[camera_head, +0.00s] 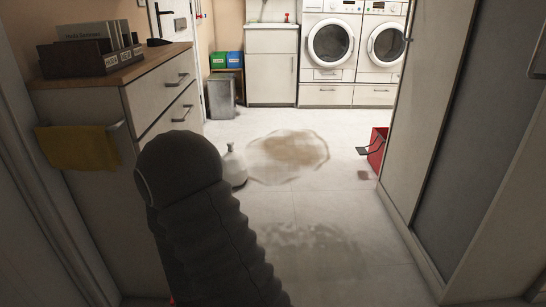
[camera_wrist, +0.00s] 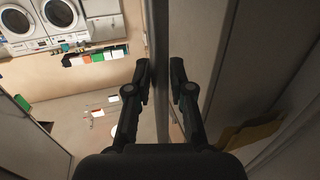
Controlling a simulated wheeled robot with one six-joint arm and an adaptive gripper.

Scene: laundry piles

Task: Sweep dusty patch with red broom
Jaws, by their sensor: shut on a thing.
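The dusty patch (camera_head: 290,148) is a brown, roughly round stain on the pale tiled floor, mid-room in the head view. A fainter grey speckled patch (camera_head: 312,248) lies nearer, right of my arm. In the wrist view my gripper (camera_wrist: 163,85) has its dark fingers on either side of a slim grey upright strip (camera_wrist: 159,30), apparently a pole, and is shut on it. I cannot tell whether this is the broom's handle. No red broom head shows clearly. In the head view my arm hides the floor at lower left, and my fingers are not visible.
A white jug-like thing (camera_head: 233,166) stands at the patch's left edge. A red boxy thing (camera_head: 378,146) sits by the right-hand cabinet (camera_head: 470,150). A drawer unit (camera_head: 165,95) with a yellow towel (camera_head: 78,147) is close on the left.

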